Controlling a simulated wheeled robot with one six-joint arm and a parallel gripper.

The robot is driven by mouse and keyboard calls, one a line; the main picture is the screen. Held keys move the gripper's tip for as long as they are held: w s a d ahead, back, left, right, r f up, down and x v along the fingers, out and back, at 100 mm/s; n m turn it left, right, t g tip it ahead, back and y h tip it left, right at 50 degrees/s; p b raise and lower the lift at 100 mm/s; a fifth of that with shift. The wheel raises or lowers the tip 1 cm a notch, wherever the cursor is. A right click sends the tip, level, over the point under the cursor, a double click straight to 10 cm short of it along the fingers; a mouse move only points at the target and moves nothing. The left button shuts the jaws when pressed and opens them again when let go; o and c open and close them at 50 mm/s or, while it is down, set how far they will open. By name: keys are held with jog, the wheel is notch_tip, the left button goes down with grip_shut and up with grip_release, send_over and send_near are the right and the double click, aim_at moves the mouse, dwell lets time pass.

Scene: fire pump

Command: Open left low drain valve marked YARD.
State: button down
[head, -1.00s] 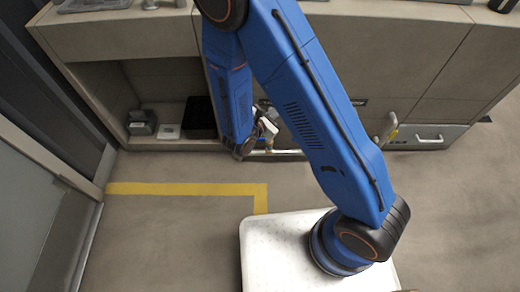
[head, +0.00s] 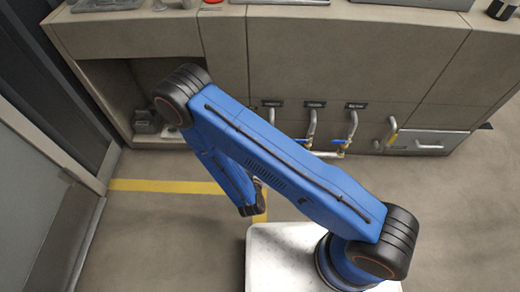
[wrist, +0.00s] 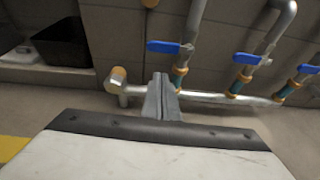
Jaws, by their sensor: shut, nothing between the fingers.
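Three drain pipes with blue-handled valves stand low on the cabinet front. In the wrist view the left valve's blue handle (wrist: 169,47) lies across its pipe; the middle handle (wrist: 247,58) and right handle (wrist: 308,69) also lie crosswise. In the head view my arm hides the left valve, but its pipe top (head: 271,116) shows under a dark label (head: 271,103), too small to read. My gripper (wrist: 158,78) is shut and empty, pointing toward the pipes. In the picture its tips are just below and left of the left handle; I see no contact.
A horizontal pipe with a brass-coloured end (wrist: 118,73) runs below the valves. A dark bin (wrist: 60,42) stands in the left recess. Floor with a yellow line (head: 170,186) is open in front.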

jog(key=shift+s+a+f+n+y, duration=0.2)
jog(key=shift+s+f+n+y, duration=0.2)
jog(key=shift+s+f, duration=0.45)
jog(key=shift+w, duration=0.15)
jog(key=w, duration=0.9)
jog(key=shift+w+d+r, duration=0.15)
jog(key=shift+w+r, duration=0.05)
jog(key=shift+r, duration=0.1)
